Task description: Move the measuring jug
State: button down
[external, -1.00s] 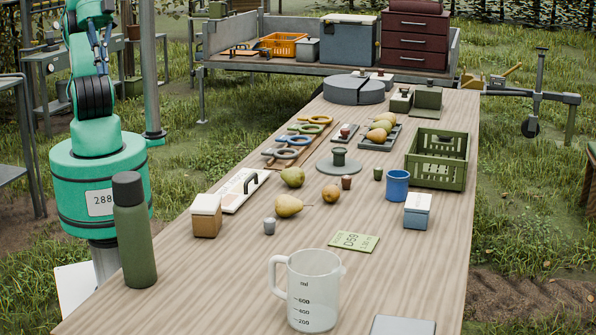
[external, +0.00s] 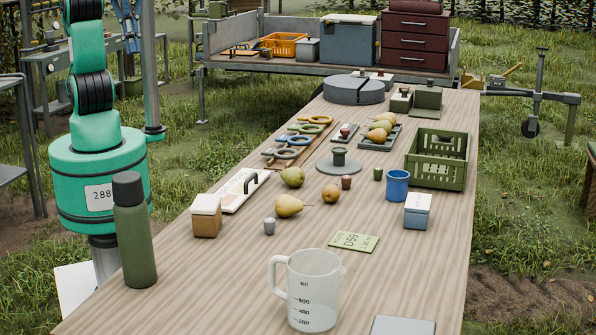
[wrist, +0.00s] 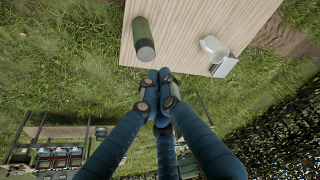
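The measuring jug (external: 315,285) is clear and whitish, with dark scale marks and a handle on its left side. It stands upright on the near part of the wooden table (external: 250,265). In the wrist view the jug (wrist: 212,47) is small, near the table's edge, to the upper right of my fingers. My gripper (wrist: 159,75) has blue fingers whose tips come together with nothing visible between them. It is well away from the jug, beyond the table's edge in the wrist view.
A green bottle (external: 134,235) stands at the table's left edge, close to my fingers in the wrist view. A grey flat item (external: 403,326) lies right of the jug. A green card (external: 353,242), pears and a green crate (external: 437,160) are farther back. Table left of the jug is clear.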

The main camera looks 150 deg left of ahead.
jog(key=w+a+f+n+g+p, duration=0.1)
jog(key=w+a, duration=0.2)
jog(key=w, duration=0.5)
jog(key=w+a+f+n, duration=0.1)
jog(key=w+a, duration=0.1)
jog(key=w, duration=0.5)
jog(key=n+g+p, duration=0.3)
jog(key=n, duration=0.1)
send_over(316, 284)
jog(key=s+a, duration=0.4)
notch_tip(316, 284, down, 32)
jog(key=shift+d, duration=0.15)
jog(key=shift+f, duration=0.2)
notch_tip(316, 284, down, 10)
jog(key=shift+f+b, duration=0.1)
jog(key=shift+b, duration=1.1)
jog(key=shift+s+d+r, duration=0.25)
jog(key=shift+s+d, duration=0.25)
jog(key=shift+s+d+b, duration=0.45)
jog(key=shift+s+d, duration=0.45)
jog(key=shift+d, duration=0.05)
